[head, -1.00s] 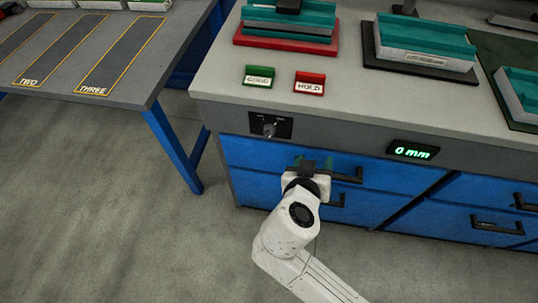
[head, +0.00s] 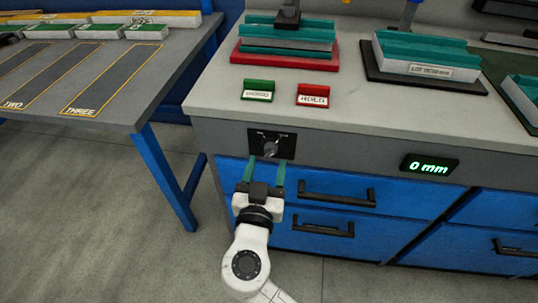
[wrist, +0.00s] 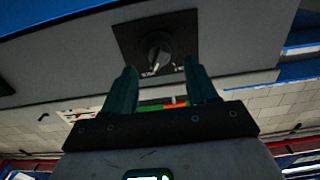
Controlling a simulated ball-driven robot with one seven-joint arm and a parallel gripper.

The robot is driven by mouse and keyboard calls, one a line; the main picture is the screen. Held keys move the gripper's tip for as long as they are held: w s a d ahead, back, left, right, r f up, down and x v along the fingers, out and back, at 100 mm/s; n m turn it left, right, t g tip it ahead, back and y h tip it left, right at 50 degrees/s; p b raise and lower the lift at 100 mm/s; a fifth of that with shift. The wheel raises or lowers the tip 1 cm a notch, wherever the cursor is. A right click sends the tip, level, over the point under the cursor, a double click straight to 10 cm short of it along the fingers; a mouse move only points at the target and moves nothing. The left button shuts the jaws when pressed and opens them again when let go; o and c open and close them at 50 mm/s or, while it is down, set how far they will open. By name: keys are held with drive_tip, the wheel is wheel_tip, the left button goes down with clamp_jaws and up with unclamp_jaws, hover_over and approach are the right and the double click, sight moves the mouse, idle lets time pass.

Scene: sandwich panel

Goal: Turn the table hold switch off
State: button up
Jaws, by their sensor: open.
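The switch is a grey rotary knob (head: 271,149) on a black plate (head: 288,144) set in the grey front edge of the bench. The wrist view shows the knob (wrist: 158,50) just beyond my fingertips, with a pale mark on it. My gripper (head: 264,165) is open below and in front of the knob, its two green fingers pointing up toward it. In the wrist view the gripper (wrist: 158,75) has nothing between its fingers, and the knob lies roughly midway between the tips, apart from them. The lettering on the plate is too small to read.
Blue drawers with black handles (head: 337,193) lie right of my gripper. A display (head: 429,166) reads 0 mm. Green (head: 258,91) and red HOLD (head: 313,95) signs stand on the bench top (head: 217,99). A lower table (head: 119,117) with marked lanes is at left.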

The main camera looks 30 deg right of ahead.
sight(269, 155)
drive_tip(key=shift+x, duration=1.95)
drive_tip(key=shift+c, duration=0.2)
drive_tip(key=c, duration=1)
